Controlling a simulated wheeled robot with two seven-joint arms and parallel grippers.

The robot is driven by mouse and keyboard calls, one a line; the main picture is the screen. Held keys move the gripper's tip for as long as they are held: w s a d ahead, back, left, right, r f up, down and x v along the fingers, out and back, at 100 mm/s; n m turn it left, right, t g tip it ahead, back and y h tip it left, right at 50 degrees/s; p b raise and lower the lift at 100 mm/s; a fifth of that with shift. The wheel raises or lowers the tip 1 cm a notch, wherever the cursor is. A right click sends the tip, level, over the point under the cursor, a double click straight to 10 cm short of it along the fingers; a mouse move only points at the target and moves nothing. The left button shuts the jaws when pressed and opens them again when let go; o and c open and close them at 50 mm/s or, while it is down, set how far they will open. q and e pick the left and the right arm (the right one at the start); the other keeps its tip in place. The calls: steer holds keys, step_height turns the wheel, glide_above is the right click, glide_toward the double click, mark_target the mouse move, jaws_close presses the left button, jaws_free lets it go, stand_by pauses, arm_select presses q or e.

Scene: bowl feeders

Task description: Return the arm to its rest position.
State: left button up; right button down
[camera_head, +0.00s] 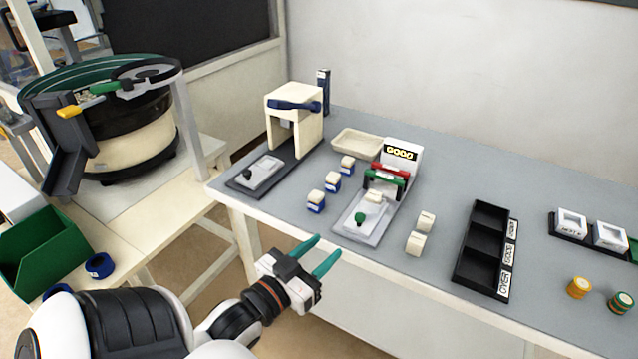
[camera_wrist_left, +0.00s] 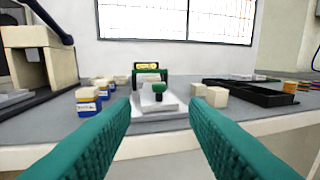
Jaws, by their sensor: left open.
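My left gripper (camera_head: 316,256) has green fingers and hangs in front of the table's front edge in the head view. Its fingers are apart with nothing between them. In the left wrist view the open fingers (camera_wrist_left: 165,128) point toward the table, with a gauge with a green knob (camera_wrist_left: 158,92) beyond the gap. My left arm comes in from the bottom left. My right gripper is in neither view.
On the grey table (camera_head: 300,215) stand a cream press (camera_head: 294,112), several blue-and-cream blocks (camera_head: 332,181), the display gauge (camera_head: 402,155), two cream blocks (camera_head: 416,243) and a black tray (camera_head: 468,262). A bowl feeder (camera_head: 130,145) and green bin (camera_head: 38,252) are at left.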

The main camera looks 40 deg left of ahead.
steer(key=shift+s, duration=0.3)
arm_select(q)
step_height(320, 180, down, 24)
steer(key=s+d+r+g, duration=0.1)
steer(key=d+g, duration=0.2)
steer(key=g, duration=0.4)
steer(key=s+d+f+m+g, duration=0.1)
steer(key=s+d+f+g, duration=0.35)
steer(key=f, duration=0.45)
steer(key=s+d+f+m+g, duration=0.1)
steer(key=s+d+f+g, duration=0.25)
steer(key=s+f, duration=0.4)
steer(key=s+a+f+g+p, duration=0.1)
steer(key=s+p, duration=0.7)
steer(key=s+a+f+g+p, duration=0.1)
steer(key=s+a+p, duration=0.1)
steer(key=s+p, duration=0.5)
steer(key=shift+s+a+f+m+h+p, duration=0.2)
steer(key=shift+s+f+m+h+p, duration=0.1)
steer(key=shift+s+f+m+p, duration=0.15)
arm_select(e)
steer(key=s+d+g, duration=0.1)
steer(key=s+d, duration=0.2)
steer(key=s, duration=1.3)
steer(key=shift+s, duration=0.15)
